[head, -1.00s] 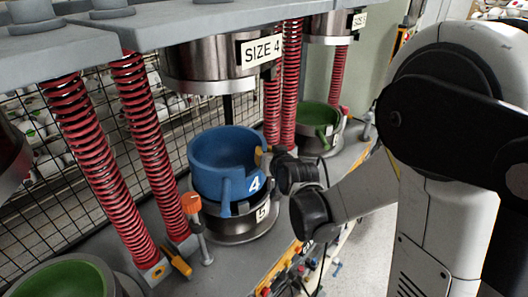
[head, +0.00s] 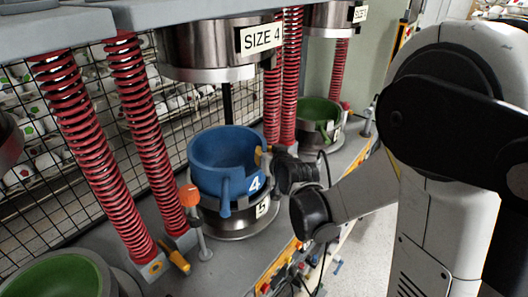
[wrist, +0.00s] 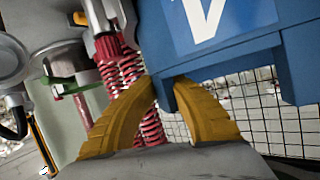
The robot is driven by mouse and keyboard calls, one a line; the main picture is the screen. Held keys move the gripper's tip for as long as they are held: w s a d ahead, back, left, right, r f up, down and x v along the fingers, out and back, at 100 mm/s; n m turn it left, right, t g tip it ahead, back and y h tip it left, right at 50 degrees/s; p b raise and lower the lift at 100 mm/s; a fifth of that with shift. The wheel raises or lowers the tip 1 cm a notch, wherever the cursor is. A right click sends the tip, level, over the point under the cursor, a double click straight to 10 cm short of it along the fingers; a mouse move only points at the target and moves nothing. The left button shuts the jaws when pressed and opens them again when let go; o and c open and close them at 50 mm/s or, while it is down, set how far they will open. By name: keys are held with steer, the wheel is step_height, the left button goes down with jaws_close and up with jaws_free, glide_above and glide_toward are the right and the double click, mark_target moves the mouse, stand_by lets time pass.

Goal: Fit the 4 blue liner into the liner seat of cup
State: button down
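The blue liner (head: 208,178) with a white 4 is in the head view, upright over the metal cup (head: 238,225), whose white label appears to read 5. The liner hides the cup's seat and most of its rim, so I cannot tell whether it rests in the seat or hangs just above. My gripper (head: 263,158) is at the liner's right side. In the wrist view, the yellow fingers of my gripper (wrist: 166,88) are closed about a small blue tab under the liner (wrist: 235,68). The liner's number shows tilted there.
A press head with a SIZE 4 sign (head: 260,38) hangs above the liner. Red springs (head: 145,130) stand at left and behind. An orange-topped lever (head: 190,196) stands just left of the cup. Green liners sit at lower left (head: 62,276) and behind right (head: 318,110).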

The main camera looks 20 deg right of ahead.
steer(key=shift+f+b, duration=1.6)
steer(key=shift+b, duration=0.05)
steer(key=shift+f, duration=0.1)
steer(key=shift+f+b, duration=0.7)
steer(key=shift+b, duration=0.05)
steer(key=c, duration=1.5)
jaws_free()
steer(key=shift+s+a+r, duration=0.1)
steer(key=shift+c, duration=0.2)
